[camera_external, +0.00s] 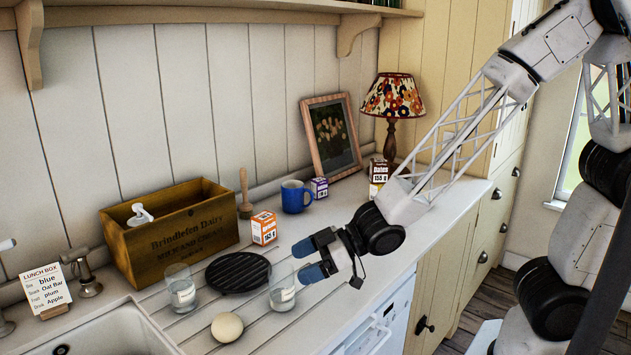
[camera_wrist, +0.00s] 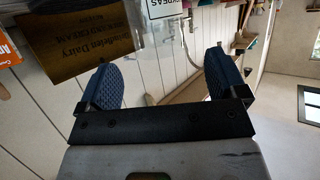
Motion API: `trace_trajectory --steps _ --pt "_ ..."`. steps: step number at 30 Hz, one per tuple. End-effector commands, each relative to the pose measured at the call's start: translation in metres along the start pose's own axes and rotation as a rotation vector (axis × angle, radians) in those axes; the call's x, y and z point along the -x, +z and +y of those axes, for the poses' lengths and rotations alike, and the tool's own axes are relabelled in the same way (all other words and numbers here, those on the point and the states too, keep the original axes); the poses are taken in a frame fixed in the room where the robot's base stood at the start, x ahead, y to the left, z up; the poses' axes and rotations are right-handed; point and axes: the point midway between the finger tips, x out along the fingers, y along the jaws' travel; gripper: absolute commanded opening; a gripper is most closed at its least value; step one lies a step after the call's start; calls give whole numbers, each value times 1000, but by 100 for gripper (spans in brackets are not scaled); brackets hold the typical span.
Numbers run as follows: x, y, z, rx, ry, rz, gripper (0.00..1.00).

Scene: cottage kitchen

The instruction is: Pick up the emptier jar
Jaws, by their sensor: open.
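Two clear glass jars with pale labels stand on the white counter in the external view. The left jar (camera_external: 181,289) stands in front of the wooden crate. The right jar (camera_external: 281,290) stands right of the black trivet, close to my gripper (camera_external: 307,261). How full each jar is, I cannot tell. My gripper, with blue finger pads, is open and empty, just right of the right jar's upper part. In the wrist view my gripper (camera_wrist: 162,62) has its fingers apart. A white label (camera_wrist: 166,8) with partly cut-off lettering shows beyond them, probably on a jar.
Behind are a wooden crate (camera_external: 170,232), an orange box (camera_external: 264,228) and a blue mug (camera_external: 296,197). The sink (camera_external: 100,335) is at front left.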

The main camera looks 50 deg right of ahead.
Motion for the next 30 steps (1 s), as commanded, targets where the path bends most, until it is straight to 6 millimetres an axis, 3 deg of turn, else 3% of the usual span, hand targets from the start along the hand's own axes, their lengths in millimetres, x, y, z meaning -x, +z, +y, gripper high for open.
trace_trajectory --steps 20,30 --pt "-11 1 0 0 0 -1 91" --pt "-36 2 1 0 0 -2 91"
